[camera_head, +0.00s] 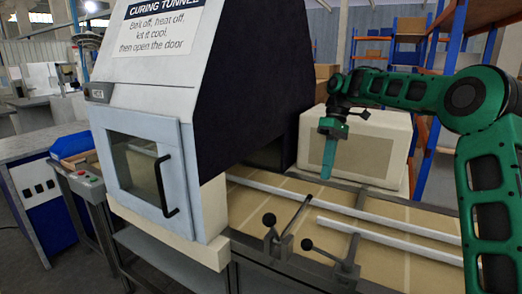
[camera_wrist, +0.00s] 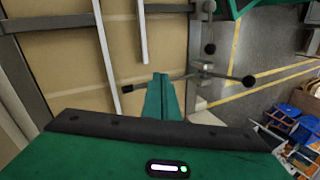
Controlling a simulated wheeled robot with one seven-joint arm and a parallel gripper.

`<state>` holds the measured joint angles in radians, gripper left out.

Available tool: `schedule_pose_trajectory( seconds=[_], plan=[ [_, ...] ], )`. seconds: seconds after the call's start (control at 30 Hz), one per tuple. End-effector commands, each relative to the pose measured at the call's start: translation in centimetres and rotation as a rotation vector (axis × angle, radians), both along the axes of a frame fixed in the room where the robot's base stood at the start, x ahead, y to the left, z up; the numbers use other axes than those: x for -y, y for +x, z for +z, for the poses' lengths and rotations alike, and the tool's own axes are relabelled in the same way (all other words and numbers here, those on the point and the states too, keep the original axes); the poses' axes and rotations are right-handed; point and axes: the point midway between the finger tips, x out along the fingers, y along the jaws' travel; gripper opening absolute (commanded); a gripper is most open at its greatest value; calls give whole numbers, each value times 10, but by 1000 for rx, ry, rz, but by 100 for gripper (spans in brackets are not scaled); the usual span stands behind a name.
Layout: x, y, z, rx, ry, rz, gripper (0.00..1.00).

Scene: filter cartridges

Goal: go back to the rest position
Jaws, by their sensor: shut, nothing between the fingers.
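My gripper (camera_head: 326,176) hangs from the green arm over the tan conveyor belt, to the right of the curing tunnel. It points down, and its teal fingers are together with nothing between them. The fingers also show in the wrist view (camera_wrist: 160,82), pressed side by side above the belt (camera_wrist: 70,75). I see no cartridge at the gripper.
The curing tunnel (camera_head: 150,85) has a windowed door (camera_head: 140,165) that is shut. Two ball-ended levers (camera_head: 283,225) (camera_head: 335,255) stand at the belt's front edge. White guide rails (camera_head: 390,232) run along the belt. A cream box-shaped unit (camera_head: 385,125) stands behind.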

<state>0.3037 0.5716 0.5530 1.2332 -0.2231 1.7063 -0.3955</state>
Motion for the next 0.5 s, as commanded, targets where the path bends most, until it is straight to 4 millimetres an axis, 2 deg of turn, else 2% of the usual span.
schedule_pose_trajectory(
  seconds=[0.03,0.27,0.5],
  plan=[
    [6,-14,3,5,-40,-44,0],
    [43,-73,2,28,-190,-282,0],
    [94,-147,-3,67,-307,-556,0]
  ],
)
